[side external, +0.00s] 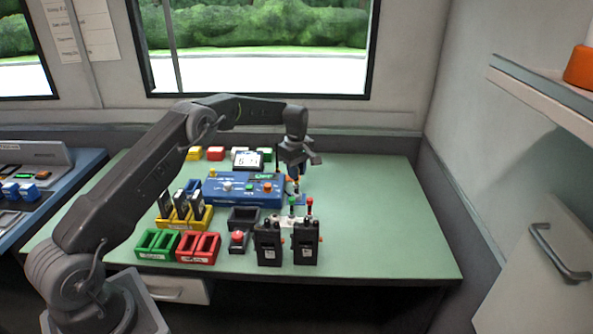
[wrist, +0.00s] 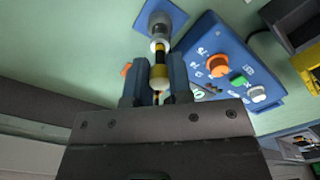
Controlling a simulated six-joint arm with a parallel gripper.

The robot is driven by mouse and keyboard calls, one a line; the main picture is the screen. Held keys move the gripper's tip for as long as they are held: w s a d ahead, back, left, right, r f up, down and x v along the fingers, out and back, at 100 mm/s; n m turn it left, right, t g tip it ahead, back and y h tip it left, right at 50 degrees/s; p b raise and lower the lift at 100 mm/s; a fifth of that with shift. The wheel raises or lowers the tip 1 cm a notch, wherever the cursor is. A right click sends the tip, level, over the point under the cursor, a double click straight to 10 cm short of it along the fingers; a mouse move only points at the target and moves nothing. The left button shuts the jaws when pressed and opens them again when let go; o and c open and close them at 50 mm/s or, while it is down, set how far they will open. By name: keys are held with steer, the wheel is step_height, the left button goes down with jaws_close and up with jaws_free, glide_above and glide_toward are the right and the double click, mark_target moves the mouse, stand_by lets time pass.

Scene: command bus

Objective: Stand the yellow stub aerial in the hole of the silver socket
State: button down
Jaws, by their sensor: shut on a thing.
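The yellow stub aerial (wrist: 159,72) shows in the wrist view with dark and pale bands. My gripper (wrist: 160,78) is shut on it, with one finger on each side. The silver socket (wrist: 158,22) stands on a blue square plate (wrist: 146,8) just beyond the aerial. The aerial's far end overlaps the socket's near rim in this view; I cannot tell whether it is inside the hole. In the side view my gripper (side external: 296,166) is low over the table, right of the blue console; the aerial and socket are too small and partly hidden there to make out clearly.
The blue console (side external: 232,197) with knobs is close on the left. Green-topped (side external: 292,204) and red-topped (side external: 309,203) aerials stand in front of my gripper, behind two black radios (side external: 306,245). Trays (side external: 198,248) lie front left. The green table's right side (side external: 390,215) is clear.

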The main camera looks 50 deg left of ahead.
steer(key=shift+f, duration=1.05)
stand_by(0.5)
steer(key=c, duration=0.6)
jaws_free()
steer(key=shift+r, duration=3.55)
